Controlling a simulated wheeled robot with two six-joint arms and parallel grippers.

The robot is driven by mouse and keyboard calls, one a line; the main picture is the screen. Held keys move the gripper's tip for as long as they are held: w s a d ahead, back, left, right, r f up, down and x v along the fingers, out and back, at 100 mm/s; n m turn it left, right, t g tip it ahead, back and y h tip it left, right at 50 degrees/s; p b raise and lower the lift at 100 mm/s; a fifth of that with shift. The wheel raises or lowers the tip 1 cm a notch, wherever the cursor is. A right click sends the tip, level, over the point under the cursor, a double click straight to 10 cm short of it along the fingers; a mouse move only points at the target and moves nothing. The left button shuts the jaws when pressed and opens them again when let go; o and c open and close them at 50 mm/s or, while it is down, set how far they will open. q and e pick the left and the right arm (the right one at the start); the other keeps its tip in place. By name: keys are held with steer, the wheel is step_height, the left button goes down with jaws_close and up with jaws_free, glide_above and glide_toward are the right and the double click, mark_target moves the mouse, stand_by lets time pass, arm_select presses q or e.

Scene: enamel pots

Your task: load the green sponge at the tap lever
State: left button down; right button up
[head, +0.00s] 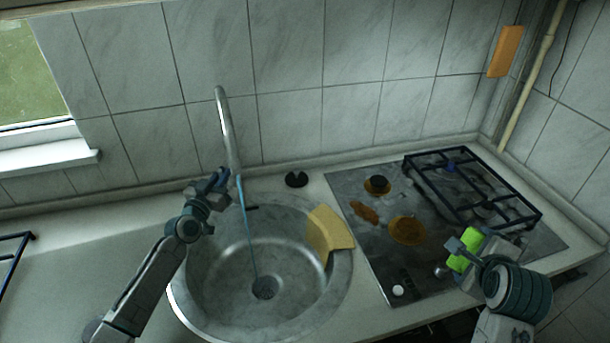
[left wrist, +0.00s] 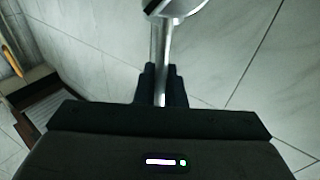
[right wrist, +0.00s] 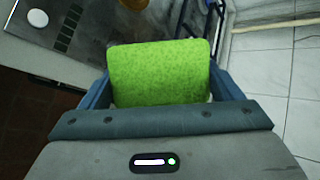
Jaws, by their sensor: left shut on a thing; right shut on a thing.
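The green sponge (head: 463,263) is held in my right gripper (head: 466,252), above the front right of the hob. In the right wrist view the green sponge (right wrist: 160,72) fills the space between the fingers. My left gripper (head: 222,180) is at the metal tap (head: 226,125) behind the sink. In the left wrist view its dark fingers (left wrist: 161,85) are shut on a thin metal rod (left wrist: 159,50), which looks like the tap lever. The lever is mostly hidden by the gripper in the head view. A thin bluish stream (head: 248,232) runs down toward the drain.
A round metal sink (head: 192,290) is set in the counter. A yellow cloth (head: 330,232) hangs over its right rim. The hob (head: 385,262) has brown stains (head: 407,230) and a black grate (head: 475,190). A black knob-like piece (head: 297,179) sits behind the sink.

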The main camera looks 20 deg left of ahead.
steer(key=shift+f, duration=0.2)
arm_select(q)
steer(key=c, duration=1.7)
jaws_free()
steer(key=shift+s, duration=0.1)
steer(key=shift+s+p, duration=0.3)
steer(key=shift+s, duration=0.25)
arm_select(e)
steer(key=shift+r, duration=0.25)
arm_select(q)
steer(key=s, duration=0.3)
steer(key=s+f+p, duration=0.1)
steer(key=s, duration=0.3)
steer(key=s+p, duration=0.1)
steer(key=s, duration=0.3)
steer(key=shift+a+f, duration=0.15)
steer(key=shift+a, duration=0.1)
arm_select(e)
step_height(320, 180, up, 3)
steer(key=shift+f, duration=0.2)
arm_select(q)
steer(key=shift+w, duration=0.1)
